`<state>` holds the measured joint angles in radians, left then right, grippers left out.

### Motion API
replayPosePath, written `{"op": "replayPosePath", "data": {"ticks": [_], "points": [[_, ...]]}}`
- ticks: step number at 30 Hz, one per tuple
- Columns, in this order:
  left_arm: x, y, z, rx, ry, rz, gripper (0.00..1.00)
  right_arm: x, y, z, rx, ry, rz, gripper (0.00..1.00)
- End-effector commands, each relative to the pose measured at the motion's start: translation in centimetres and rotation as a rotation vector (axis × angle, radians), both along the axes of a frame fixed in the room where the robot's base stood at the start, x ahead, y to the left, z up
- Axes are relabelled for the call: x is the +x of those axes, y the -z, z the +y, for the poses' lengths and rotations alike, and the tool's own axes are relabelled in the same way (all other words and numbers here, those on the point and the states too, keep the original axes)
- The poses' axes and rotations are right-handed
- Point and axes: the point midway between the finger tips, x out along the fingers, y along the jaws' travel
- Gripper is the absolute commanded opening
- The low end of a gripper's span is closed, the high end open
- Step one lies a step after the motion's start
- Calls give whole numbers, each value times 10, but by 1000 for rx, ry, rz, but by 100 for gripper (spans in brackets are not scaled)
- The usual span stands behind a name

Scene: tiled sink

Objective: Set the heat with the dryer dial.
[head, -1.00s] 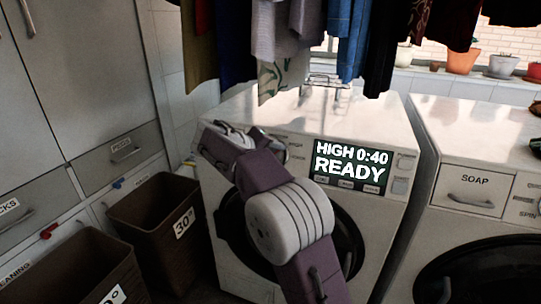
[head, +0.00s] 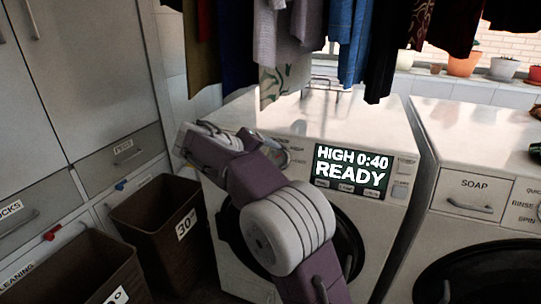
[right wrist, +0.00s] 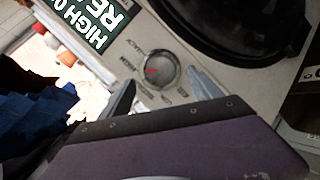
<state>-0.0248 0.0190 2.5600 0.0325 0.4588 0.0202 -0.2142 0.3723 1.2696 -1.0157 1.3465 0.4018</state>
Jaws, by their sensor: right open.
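The dryer (head: 372,130) stands in the middle of the head view, with a display (head: 351,171) reading "HIGH 0:40 READY". In the right wrist view its round silver dial (right wrist: 160,72) sits on the pale panel, with a red pointer mark and small labels around it. My right gripper (right wrist: 163,93) is open. Its two fingers stand apart on either side below the dial in that view, with nothing between them. I cannot tell whether they touch the panel. In the head view my right arm covers part of the panel left of the display. My left gripper is not in view.
Clothes (head: 300,45) hang above the dryer top. Brown bins (head: 155,215) stand at the left by the cabinets. A second machine with a SOAP drawer (head: 474,193) stands at the right. The dryer's dark round door (right wrist: 245,25) is beside the dial.

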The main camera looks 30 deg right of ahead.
Motion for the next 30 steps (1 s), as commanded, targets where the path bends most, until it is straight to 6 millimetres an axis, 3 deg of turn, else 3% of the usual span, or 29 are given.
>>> {"op": "replayPosePath", "data": {"ticks": [4,10,22,26,28,30], "points": [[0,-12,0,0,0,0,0,-10,-17,22,0,-2,0,73],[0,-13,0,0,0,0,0,-14,-21,31,0,1,1,73],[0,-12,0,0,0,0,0,-14,-21,29,0,4,0,73],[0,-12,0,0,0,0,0,-27,-32,3,7,57,-21,73],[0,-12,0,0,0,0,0,-52,-10,-14,34,99,51,73],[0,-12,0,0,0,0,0,-76,31,-19,111,101,141,73]]}}
